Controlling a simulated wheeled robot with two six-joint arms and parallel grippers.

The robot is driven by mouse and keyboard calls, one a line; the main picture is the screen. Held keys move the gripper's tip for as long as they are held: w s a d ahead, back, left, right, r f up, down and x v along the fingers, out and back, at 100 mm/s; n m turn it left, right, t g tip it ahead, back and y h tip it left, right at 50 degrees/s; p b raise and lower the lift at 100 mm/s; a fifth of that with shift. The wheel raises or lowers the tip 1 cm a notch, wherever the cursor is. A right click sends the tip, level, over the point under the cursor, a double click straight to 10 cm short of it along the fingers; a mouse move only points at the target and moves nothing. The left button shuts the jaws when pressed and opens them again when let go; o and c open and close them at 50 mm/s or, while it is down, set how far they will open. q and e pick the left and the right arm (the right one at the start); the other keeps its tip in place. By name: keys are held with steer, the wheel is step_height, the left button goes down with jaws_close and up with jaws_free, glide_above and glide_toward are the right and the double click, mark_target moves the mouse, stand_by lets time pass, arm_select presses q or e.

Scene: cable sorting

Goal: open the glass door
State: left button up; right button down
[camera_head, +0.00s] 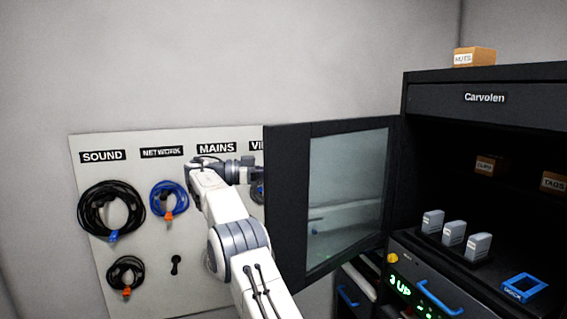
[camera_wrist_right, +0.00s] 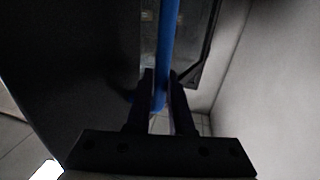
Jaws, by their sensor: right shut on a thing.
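The glass door (camera_head: 287,200), a dark frame around a clear pane (camera_head: 345,190), stands swung out to the left of the cabinet (camera_head: 500,122) in the head view. The cabinet's interior is exposed. My right arm reaches up to the door's free left edge, and its gripper end is partly hidden behind the frame. In the right wrist view a long blue bar handle (camera_wrist_right: 168,40) runs between the fingers of my right gripper (camera_wrist_right: 161,88), which is shut on it. My left gripper is not in view.
A pale board (camera_head: 85,185) with labels and hung cable coils (camera_head: 110,208) stands left of the door. Inside the cabinet are several grey blocks (camera_head: 453,233), a blue frame (camera_head: 523,287) and small boxes (camera_head: 488,166). Drawers with blue handles (camera_head: 440,297) sit below.

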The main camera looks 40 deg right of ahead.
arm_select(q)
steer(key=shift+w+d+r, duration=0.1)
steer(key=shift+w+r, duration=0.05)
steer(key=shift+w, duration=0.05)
arm_select(e)
steer(key=shift+w+d, duration=0.15)
steer(key=shift+d, duration=0.15)
